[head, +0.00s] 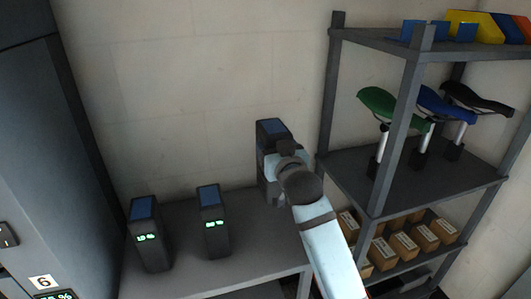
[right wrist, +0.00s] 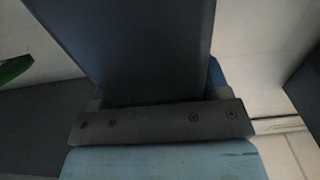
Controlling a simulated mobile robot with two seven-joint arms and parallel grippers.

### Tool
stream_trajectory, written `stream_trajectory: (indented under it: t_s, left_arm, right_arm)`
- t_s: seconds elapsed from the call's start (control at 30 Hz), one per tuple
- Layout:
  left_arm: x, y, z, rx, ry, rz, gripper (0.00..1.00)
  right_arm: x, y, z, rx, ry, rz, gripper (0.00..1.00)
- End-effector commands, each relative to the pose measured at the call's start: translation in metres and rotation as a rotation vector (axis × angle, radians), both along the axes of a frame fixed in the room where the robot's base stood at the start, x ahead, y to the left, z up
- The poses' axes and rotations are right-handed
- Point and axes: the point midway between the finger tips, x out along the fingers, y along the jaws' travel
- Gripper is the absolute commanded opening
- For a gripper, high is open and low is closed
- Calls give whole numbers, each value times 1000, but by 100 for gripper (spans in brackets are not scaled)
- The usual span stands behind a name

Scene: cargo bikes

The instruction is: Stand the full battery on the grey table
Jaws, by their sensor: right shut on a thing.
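A dark battery with a blue top (head: 271,130) is upright at the right end of the grey table (head: 225,268), near the wall. My right gripper (head: 277,168) is shut on it; the arm hides much of its front and its lower part. I cannot tell whether its base touches the table. In the right wrist view the battery's dark side (right wrist: 135,45) rises from behind the gripper (right wrist: 165,120). Two similar batteries, a left one (head: 150,236) and a middle one (head: 212,222), stand on the table with green displays too small to read surely. My left gripper is not in view.
A grey shelf rack (head: 398,140) stands close right of the table, with saddles (head: 420,102) on its middle shelf and cardboard boxes (head: 402,244) below. A dark cabinet (head: 50,130) with a "6" label is at the left. Bare table lies in front of the batteries.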

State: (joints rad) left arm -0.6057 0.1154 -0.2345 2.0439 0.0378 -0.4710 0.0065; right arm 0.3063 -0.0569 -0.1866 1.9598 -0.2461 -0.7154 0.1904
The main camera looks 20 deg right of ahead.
Motion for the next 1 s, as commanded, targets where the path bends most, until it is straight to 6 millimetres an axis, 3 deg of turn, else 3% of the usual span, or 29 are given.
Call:
stream_trajectory:
  t_s: [0.3,0.5,0.87,1.0]
  left_arm:
    - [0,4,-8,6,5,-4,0]
    - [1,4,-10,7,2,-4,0]
    - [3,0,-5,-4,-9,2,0]
    - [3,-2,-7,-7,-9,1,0]
  right_arm:
    - [0,0,-71,0,-3,0,0]
    - [0,0,-106,0,-6,1,0]
    - [0,0,-129,0,-9,1,0]
    - [0,0,-147,1,-6,1,0]
